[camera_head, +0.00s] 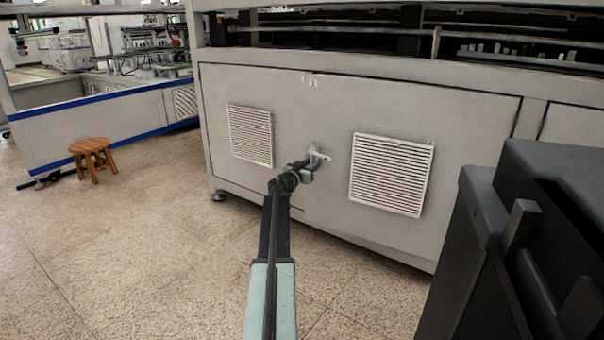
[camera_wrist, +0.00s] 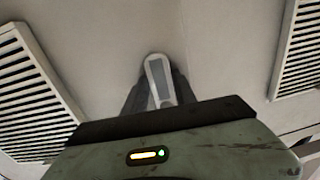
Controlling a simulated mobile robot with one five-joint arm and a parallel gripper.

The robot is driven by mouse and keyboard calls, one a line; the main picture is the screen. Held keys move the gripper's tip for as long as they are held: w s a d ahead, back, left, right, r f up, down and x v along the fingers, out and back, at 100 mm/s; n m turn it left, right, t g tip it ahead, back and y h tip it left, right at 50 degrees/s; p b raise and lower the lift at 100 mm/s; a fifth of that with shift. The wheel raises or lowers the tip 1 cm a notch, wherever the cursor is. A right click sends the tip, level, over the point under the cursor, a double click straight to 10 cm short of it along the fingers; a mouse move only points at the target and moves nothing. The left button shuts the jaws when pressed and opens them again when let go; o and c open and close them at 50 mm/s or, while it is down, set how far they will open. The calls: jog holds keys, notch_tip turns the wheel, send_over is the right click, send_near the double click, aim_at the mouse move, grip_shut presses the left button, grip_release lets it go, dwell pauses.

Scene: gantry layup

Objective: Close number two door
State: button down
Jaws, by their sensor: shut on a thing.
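A grey cabinet has two vented door panels that meet near the middle in the head view. A small "2" label (camera_head: 313,83) sits at the top of the right panel, the number two door (camera_head: 450,130). This door looks flush or nearly flush with the cabinet front; I cannot tell if a slight gap is left. A pale handle (camera_head: 317,155) is near the door seam. My gripper (camera_head: 308,168) is at it, and in the wrist view its dark fingers are shut around the light handle (camera_wrist: 158,78). The fingertips are partly hidden by the handle.
A wooden stool (camera_head: 93,158) stands on the open floor at the left. A blue-edged bench (camera_head: 90,125) is behind it. A large dark block (camera_head: 480,240) fills the lower right. The floor before the cabinet is clear.

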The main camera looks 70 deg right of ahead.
jog(key=shift+m+g, duration=0.5)
jog(key=shift+g, duration=0.2)
jog(key=x, duration=0.6)
jog(key=shift+w+d+f, duration=0.1)
jog(key=shift+w+d, duration=0.05)
jog(key=shift+w, duration=0.15)
jog(key=shift+s+d, duration=0.2)
jog(key=shift+d, duration=0.25)
jog(key=c, duration=1)
grip_release()
jog(key=shift+d+r, duration=0.1)
jog(key=shift+r, duration=0.1)
jog(key=v, duration=0.9)
jog(key=shift+w, duration=0.1)
